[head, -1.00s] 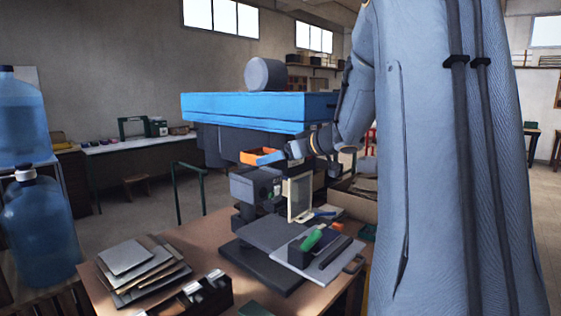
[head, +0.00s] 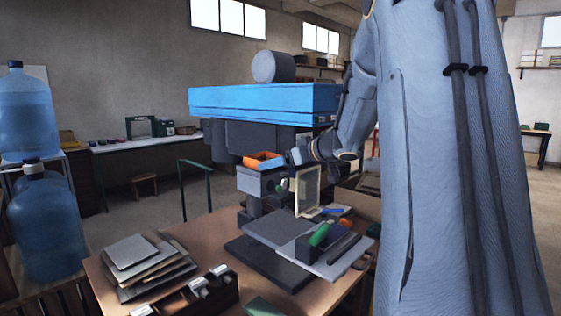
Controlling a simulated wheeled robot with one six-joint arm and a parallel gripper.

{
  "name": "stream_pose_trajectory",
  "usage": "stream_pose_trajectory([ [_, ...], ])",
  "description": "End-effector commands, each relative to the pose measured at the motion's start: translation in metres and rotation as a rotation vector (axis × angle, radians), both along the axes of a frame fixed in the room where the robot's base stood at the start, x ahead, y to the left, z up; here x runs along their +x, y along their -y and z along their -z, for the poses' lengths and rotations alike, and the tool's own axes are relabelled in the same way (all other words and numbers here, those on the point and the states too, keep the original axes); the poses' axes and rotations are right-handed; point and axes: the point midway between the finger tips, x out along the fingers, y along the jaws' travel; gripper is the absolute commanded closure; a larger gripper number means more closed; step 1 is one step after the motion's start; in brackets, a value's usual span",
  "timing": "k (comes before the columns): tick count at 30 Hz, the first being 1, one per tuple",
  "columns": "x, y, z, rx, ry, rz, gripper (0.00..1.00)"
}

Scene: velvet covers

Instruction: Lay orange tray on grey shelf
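The orange tray (head: 264,161) is a small, shallow, open tray under the blue slab in the head view. My gripper (head: 291,158) reaches it from the right and appears shut on its right edge; the fingers are small and partly hidden. A grey box-like machine part (head: 262,183) is directly below the tray, with little or no gap visible between them. I cannot tell whether they touch, or whether this part's top is the grey shelf.
A long blue slab (head: 262,103) with a grey cylinder (head: 273,67) overhangs the tray. A pale framed panel (head: 308,190) stands just below my wrist. The wooden table (head: 190,246) holds stacked plates (head: 140,262) and a dark box (head: 210,297). Large water bottles (head: 45,228) stand left.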

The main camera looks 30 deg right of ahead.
Motion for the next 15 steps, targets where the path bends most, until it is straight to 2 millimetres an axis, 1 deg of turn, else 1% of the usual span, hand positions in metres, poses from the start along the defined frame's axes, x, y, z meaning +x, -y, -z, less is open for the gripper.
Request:
stream_pose_trajectory([
  [1, -0.0014, -0.0006, 0.0092, -0.003, -0.014, -0.001, 0.48],
  [3, -0.0016, -0.0006, 0.0104, -0.004, -0.016, -0.001, 0.48],
  [4, -0.0016, -0.0007, 0.0108, -0.004, -0.017, -0.001, 0.17],
  [7, -0.0020, -0.0009, 0.0125, -0.004, -0.019, -0.002, 0.00],
  [12, -0.0028, -0.0014, 0.0143, -0.004, -0.022, -0.004, 0.00],
  [15, -0.0079, 0.0012, 0.0111, -0.005, -0.020, -0.002, 0.00],
])
